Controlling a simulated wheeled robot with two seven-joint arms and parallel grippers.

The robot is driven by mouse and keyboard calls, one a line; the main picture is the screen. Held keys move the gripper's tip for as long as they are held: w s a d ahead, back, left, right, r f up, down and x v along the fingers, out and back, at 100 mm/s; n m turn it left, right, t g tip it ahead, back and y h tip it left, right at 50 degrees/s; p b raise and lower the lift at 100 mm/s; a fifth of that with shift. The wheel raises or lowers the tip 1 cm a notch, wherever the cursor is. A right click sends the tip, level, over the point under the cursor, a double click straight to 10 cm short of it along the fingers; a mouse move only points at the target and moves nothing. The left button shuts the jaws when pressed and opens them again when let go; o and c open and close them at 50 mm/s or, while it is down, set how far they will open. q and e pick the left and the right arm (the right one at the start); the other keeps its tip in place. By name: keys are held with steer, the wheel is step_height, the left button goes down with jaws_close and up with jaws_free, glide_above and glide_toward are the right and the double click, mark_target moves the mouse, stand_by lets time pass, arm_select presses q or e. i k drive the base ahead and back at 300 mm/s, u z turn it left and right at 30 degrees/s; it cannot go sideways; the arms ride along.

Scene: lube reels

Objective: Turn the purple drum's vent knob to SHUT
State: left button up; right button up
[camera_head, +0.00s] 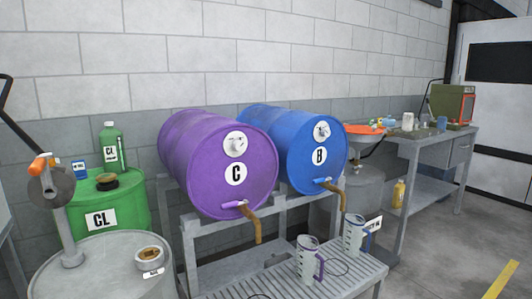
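The purple drum (195,165) lies on its side on a grey metal rack, its round end with a "C" label facing me. Its vent knob (237,146) sits on a white round plate in the upper part of that end. The plate's markings are too small to read, so I cannot tell the knob's position. A purple tap (236,206) with a brown spout is at the drum's lower edge. Neither of my grippers is in view.
A blue drum (290,130) marked "B" lies just right on the same rack (215,238). Two clear jugs (310,262) stand on the grating below. A green drum (125,198) and a grey drum (100,275) stand at left. A workbench (425,148) is at right, with open floor before it.

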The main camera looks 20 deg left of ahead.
mark_target(238, 145)
steer(key=k, duration=0.6)
steer(key=u, duration=0.9)
steer(key=i, duration=1.5)
steer(key=u, duration=0.6)
